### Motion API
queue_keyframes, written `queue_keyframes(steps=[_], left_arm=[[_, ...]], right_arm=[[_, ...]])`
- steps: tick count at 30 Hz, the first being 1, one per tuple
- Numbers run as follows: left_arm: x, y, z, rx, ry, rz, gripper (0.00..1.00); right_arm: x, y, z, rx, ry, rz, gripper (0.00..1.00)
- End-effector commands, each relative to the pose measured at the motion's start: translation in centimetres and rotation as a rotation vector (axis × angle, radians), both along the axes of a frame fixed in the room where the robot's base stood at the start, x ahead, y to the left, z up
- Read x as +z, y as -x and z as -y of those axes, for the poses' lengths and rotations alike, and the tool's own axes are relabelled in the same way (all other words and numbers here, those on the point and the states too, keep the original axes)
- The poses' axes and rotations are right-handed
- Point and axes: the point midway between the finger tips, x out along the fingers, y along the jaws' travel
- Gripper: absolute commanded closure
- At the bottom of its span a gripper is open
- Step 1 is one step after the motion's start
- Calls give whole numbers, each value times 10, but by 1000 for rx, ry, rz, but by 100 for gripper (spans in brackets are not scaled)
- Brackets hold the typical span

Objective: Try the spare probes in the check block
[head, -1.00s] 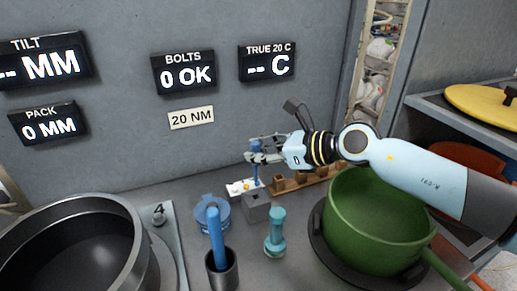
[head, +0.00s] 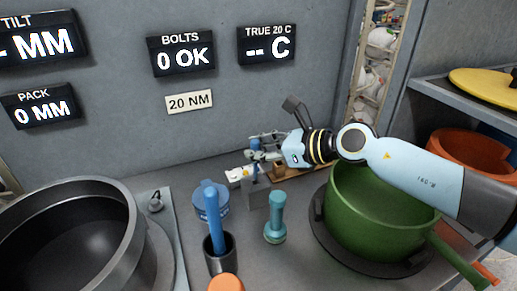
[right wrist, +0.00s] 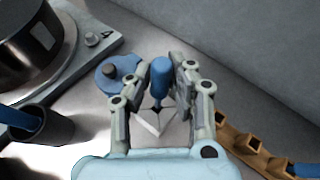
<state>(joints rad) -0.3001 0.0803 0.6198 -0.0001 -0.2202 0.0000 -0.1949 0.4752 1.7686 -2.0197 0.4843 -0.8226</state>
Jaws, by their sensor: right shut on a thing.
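My right gripper (head: 264,150) is shut on a blue probe (right wrist: 160,78), which it holds upright. In the head view the grey check block (head: 256,193) stands directly below the gripper. In the right wrist view the probe sits between the two fingers (right wrist: 160,82), its lower end over or at the block (right wrist: 151,122). The fingers partly hide the block, and I cannot tell whether the probe's tip is inside it. The brown rack (head: 304,171) stands behind to the right, and a blue probe (right wrist: 306,170) lies at its end in the right wrist view. My left gripper is not in view.
A teal tool (head: 275,218) stands in front of the block. A blue round part (head: 206,205) and a dark cup (head: 220,252) with a blue handle are left. A green pot (head: 375,225) stands right, a big dark pot (head: 130,225) far left. The temperature display shows dashes.

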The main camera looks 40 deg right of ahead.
Motion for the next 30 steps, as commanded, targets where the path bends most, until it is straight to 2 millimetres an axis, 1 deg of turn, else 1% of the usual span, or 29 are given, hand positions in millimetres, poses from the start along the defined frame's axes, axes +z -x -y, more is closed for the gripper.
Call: queue_keyframes(steps=[17,30], left_arm=[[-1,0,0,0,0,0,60],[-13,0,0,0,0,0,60]], right_arm=[[0,0,0,0,0,0,100],[-16,0,0,0,-1,0,100]])
